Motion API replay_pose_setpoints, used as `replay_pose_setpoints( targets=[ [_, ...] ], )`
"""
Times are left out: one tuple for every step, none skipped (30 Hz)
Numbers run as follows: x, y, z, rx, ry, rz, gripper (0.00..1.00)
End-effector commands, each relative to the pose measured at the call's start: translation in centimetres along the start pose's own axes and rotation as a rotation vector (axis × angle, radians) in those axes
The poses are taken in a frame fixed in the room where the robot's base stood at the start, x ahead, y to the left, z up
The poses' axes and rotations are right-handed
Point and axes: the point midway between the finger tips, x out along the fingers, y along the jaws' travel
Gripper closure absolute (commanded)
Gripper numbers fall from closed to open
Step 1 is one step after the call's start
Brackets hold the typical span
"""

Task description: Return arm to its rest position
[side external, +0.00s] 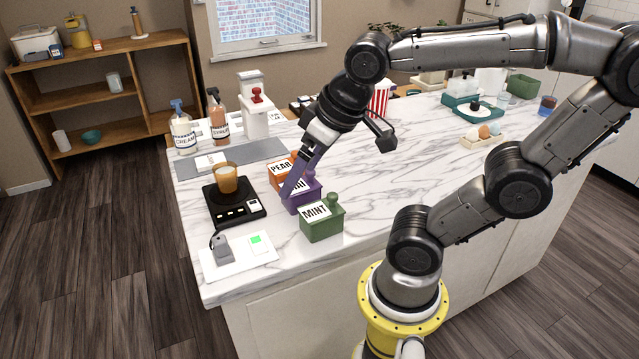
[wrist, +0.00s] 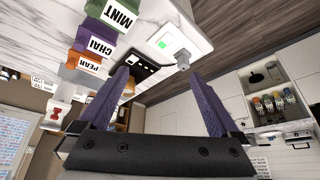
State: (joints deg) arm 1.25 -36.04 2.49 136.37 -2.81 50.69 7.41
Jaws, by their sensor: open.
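My gripper (side external: 291,194) hangs at the end of my bent arm over the marble counter (side external: 370,190). Its two purple fingers (wrist: 160,78) are spread apart with nothing held between them. In the side view the fingers overlap the purple CHAI box (side external: 309,199) and partly hide its label. In the wrist view the CHAI box (wrist: 92,48) lies left of the fingers, not between them. The orange PEAR box (side external: 281,175) and green MINT box (side external: 323,222) stand on either side of CHAI. I cannot tell the exact gap between fingertips and box.
A black scale (side external: 232,207) bears an amber cup (side external: 227,178) left of the boxes. A white pad (side external: 238,256) with a grey item is at the front left corner. Pump bottles (side external: 218,116), a white dispenser (side external: 254,118) and a striped cup (side external: 379,101) stand farther back.

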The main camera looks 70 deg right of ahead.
Motion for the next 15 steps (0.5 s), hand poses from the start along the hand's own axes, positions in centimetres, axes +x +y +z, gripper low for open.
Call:
replay_pose_setpoints(
  targets=[
    [-0.3,-0.3,1.4,-0.036,0.012,-0.017,0.02],
    [-0.4,-0.4,2.1,-0.056,0.016,-0.025,0.02],
    [-0.5,-0.6,2.8,-0.077,0.020,-0.034,0.02],
    [-0.5,-0.6,3.2,-0.089,0.023,-0.040,0.02],
    [-0.5,-0.7,3.5,-0.100,0.025,-0.043,0.02],
    [-0.5,-0.8,3.8,-0.110,0.027,-0.047,0.02],
    [-0.5,-0.8,4.0,-0.115,0.027,-0.049,0.02],
    [-0.5,-0.8,4.1,-0.118,0.027,-0.050,0.02],
    [-0.5,-0.8,4.1,-0.120,0.027,-0.051,0.02],
    [-0.5,-0.8,4.1,-0.121,0.027,-0.051,0.02],
    [-0.5,-0.8,4.1,-0.120,0.026,-0.051,0.02],
    [-0.5,-0.8,4.1,-0.120,0.026,-0.050,0.02],
    [-0.5,-0.8,4.1,-0.120,0.026,-0.050,0.02],
    [-0.5,-0.8,4.1,-0.119,0.026,-0.050,0.02],
    [-0.5,-0.8,4.1,-0.119,0.026,-0.050,0.02]
  ],
)
